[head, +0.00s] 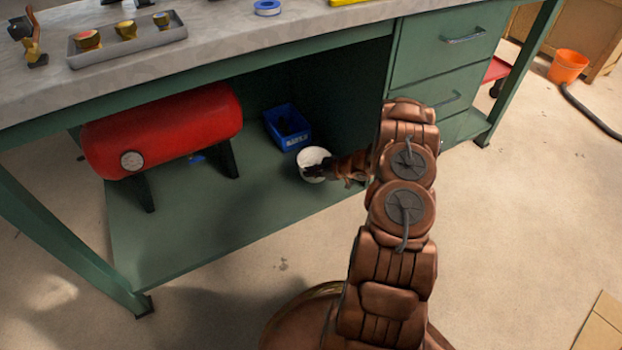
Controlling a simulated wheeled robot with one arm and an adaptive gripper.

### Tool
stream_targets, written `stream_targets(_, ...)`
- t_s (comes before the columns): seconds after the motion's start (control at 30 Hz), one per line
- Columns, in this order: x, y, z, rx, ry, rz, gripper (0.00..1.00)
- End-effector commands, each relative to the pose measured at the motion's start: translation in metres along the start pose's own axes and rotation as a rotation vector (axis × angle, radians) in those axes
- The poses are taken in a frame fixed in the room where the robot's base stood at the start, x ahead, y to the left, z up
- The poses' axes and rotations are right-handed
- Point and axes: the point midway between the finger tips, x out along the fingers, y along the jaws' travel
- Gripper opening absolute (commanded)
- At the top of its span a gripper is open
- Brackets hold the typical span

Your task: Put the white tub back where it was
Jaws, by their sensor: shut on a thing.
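The white tub (311,158) is at the lower shelf of the green workbench, just in front of a blue bin. My gripper (317,171) reaches in from the right, low under the benchtop, and is shut on the tub at its near right side. The tub looks roughly upright. I cannot tell whether its base touches the shelf. My gripper's fingers are small and dark here, and the arm partly hides the shelf to the right of the tub.
The blue bin (287,128) stands right behind the tub. A red receiver tank (162,130) on dark legs stands to the left. The green shelf (190,225) is bare at its front left. Drawers (447,52) close off the right. The benchtop (230,40) overhangs the shelf.

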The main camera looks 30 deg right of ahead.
Motion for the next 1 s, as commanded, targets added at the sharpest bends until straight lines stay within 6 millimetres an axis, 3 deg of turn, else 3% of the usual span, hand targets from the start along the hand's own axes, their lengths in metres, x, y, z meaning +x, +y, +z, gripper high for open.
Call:
stream_targets(0.2,0.016,-0.004,0.025,0.001,0.0,0.001,0.0)
stream_targets(0.6,0.018,-0.005,0.027,0.001,0.0,0.0,0.0)
stream_targets(0.63,0.018,-0.005,0.028,0.001,0.0,0.0,0.1)
stream_targets(0.87,0.018,-0.005,0.028,0.001,0.0,0.0,0.34)
stream_targets(1.0,0.018,-0.005,0.027,0.0,0.0,0.0,0.34)
